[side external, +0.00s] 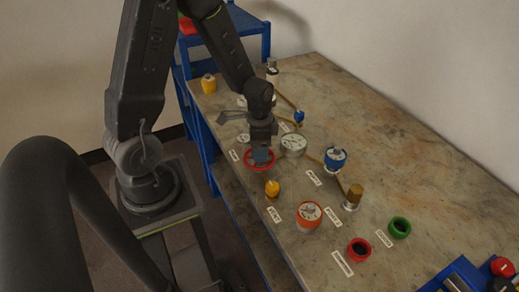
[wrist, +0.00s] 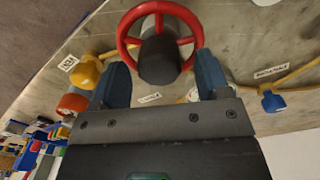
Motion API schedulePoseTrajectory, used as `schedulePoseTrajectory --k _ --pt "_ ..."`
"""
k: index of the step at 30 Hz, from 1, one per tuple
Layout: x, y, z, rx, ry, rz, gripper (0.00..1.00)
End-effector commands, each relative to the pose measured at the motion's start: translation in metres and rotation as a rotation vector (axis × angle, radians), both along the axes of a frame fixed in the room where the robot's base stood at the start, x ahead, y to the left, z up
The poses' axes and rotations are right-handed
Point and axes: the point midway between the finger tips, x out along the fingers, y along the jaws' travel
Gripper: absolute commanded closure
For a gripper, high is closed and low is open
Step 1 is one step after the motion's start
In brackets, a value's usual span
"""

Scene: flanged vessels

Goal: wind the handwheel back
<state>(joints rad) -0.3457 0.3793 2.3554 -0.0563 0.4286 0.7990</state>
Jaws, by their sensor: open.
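The red handwheel (side external: 259,170) is near the left edge of the workbench. In the wrist view the handwheel (wrist: 129,22) shows its red rim and spokes around a dark grey hub (wrist: 160,55). My gripper (side external: 262,156) is right at the wheel, pointing down, and hides part of it in the side view. In the wrist view my gripper (wrist: 161,60) is open, with one blue finger on each side of the hub. I cannot tell whether the fingers touch the wheel.
A yellow fitting (side external: 272,189) and an orange-rimmed gauge (side external: 308,215) stand in front of the wheel. A round pale dial (side external: 293,144) and a blue-capped vessel (side external: 335,158) are to the right. Red (side external: 359,250) and green (side external: 399,228) rings sit nearer the front.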

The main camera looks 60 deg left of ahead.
Motion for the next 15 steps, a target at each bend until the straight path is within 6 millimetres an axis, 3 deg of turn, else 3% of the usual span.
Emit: schedulePoseTrajectory --k 6,15 --pt "-0.0006 -0.0007 -0.0138 -0.001 0.001 0.0 0.3" --pt "-0.0006 -0.0006 -0.0146 0.0 0.0 0.0 0.32"
